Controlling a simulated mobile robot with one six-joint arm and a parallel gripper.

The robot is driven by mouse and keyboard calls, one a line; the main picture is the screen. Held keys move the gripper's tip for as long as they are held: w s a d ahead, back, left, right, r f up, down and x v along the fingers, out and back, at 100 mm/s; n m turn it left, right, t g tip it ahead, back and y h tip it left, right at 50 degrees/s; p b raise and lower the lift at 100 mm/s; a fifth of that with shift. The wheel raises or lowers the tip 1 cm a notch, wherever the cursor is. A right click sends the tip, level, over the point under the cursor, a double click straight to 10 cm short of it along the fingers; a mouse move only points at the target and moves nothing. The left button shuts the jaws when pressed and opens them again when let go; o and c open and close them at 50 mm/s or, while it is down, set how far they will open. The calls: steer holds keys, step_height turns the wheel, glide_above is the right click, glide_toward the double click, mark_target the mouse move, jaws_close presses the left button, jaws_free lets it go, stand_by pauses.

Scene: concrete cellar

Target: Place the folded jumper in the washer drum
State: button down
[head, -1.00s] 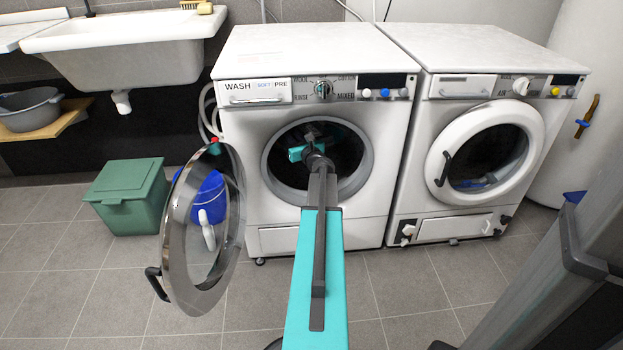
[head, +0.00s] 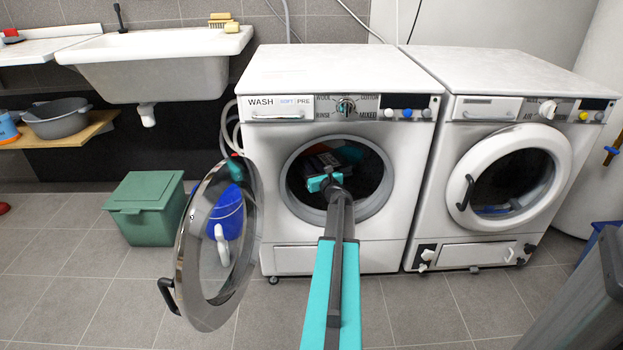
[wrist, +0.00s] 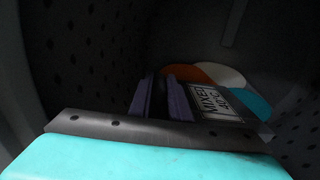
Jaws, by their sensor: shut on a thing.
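The left front-loading machine, marked WASH (head: 280,110), has its round glass door (head: 215,240) swung open to the left. My arm reaches straight into its drum (head: 372,185). My gripper (head: 325,163) is inside the drum opening; it also shows in the wrist view (wrist: 163,80), with perforated drum wall beside it. It is shut on the folded jumper, but the drum is so dark that the jumper's outline cannot be told. Beyond the fingers show rounded orange (wrist: 183,72), white and teal patches.
A second white machine (head: 500,180) with a shut door stands close on the right. A green lidded bin (head: 148,210) and a blue container (head: 228,212) stand left, the blue one partly behind the open door. A sink (head: 155,65) is at back left.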

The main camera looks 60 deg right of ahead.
steer(key=shift+f+b, duration=1.1)
steer(key=shift+f, duration=1.35)
steer(key=shift+f+b, duration=0.5)
steer(key=shift+f, duration=0.1)
steer(key=c, duration=1.6)
jaws_free()
steer(key=shift+c, duration=0.2)
steer(key=shift+r, duration=0.15)
